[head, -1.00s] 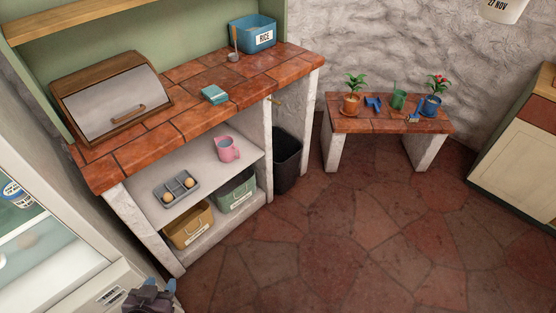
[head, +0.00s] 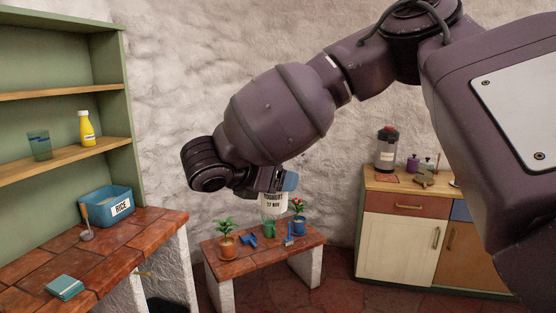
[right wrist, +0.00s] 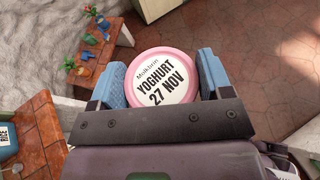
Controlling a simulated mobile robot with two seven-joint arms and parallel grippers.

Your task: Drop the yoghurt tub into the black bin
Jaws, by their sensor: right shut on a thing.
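The yoghurt tub (head: 272,204) is white with a printed label. In the right wrist view its round lid (right wrist: 163,80) has a pink rim and reads "YOGHURT 27 NOV". My right gripper (right wrist: 163,76) is shut on the tub, with a blue pad on each side of it. In the head view my right gripper (head: 278,184) holds the tub in the air, in line with the low bench. The black bin (head: 166,304) shows only as a dark sliver at the bottom edge of the head view, left of the tub. My left gripper is out of view.
The tiled low bench (head: 221,261) carries two potted plants and small garden things. The left counter (head: 150,227) holds a blue rice box (head: 103,205) and a teal item (head: 64,287). A cabinet (head: 397,245) with a blender stands at the right.

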